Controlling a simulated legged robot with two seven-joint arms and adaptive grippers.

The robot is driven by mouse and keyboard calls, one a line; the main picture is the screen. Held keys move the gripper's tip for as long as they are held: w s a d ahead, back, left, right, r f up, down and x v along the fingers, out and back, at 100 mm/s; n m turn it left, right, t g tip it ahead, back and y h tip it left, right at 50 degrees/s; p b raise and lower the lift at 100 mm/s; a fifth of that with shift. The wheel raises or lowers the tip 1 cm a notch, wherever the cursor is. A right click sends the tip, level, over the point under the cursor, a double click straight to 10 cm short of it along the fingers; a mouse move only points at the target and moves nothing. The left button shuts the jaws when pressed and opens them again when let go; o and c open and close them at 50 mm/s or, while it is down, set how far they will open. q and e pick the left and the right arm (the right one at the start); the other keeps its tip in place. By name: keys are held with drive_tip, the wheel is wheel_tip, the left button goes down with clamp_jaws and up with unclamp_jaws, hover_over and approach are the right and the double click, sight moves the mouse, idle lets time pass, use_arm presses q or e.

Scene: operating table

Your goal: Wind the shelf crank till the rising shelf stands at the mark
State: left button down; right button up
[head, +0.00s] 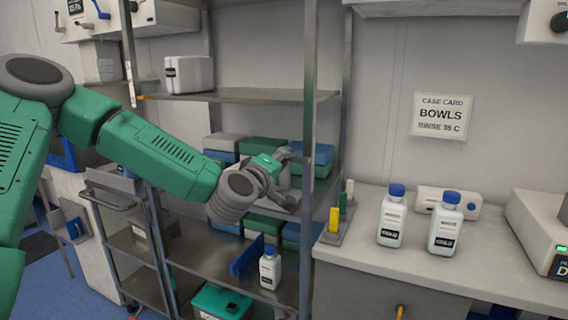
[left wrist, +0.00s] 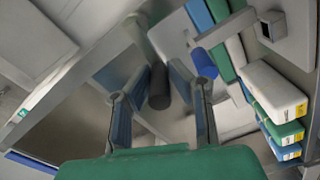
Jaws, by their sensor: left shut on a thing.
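The rising shelf (head: 250,96) is a grey metal board level in the rack, with a white box on it. An orange pointer (head: 141,97) is at its left front corner, beside the lower part of a pale upright strip (head: 129,84); the mark on the strip is too small to make out. My left gripper (head: 284,160) reaches to the rack's right front post, below the shelf. In the left wrist view its fingers (left wrist: 159,80) are closed about a dark cylindrical handle (left wrist: 158,90), apparently the crank's. The crank is mostly hidden in the head view. My right gripper is out of view.
Blue, green and grey packs (head: 262,145) lie on the lower boards behind my gripper. A white bottle (head: 270,268) stands low in the rack. A counter (head: 355,260) with two blue-capped bottles (head: 391,217) is at the right. A trolley (head: 115,188) stands at the left.

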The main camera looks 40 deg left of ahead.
use_arm(q)
drive_tip(key=shift+a+f, duration=0.1)
drive_tip(key=shift+f, duration=0.05)
drive_tip(key=c, duration=1.5)
unclamp_jaws()
drive_tip(key=shift+s, duration=0.1)
drive_tip(key=shift+a, duration=0.15)
drive_tip(key=shift+s, duration=0.1)
drive_tip(key=shift+v, duration=3.6)
drive_tip(key=shift+a+f, duration=0.1)
drive_tip(key=shift+a, duration=0.05)
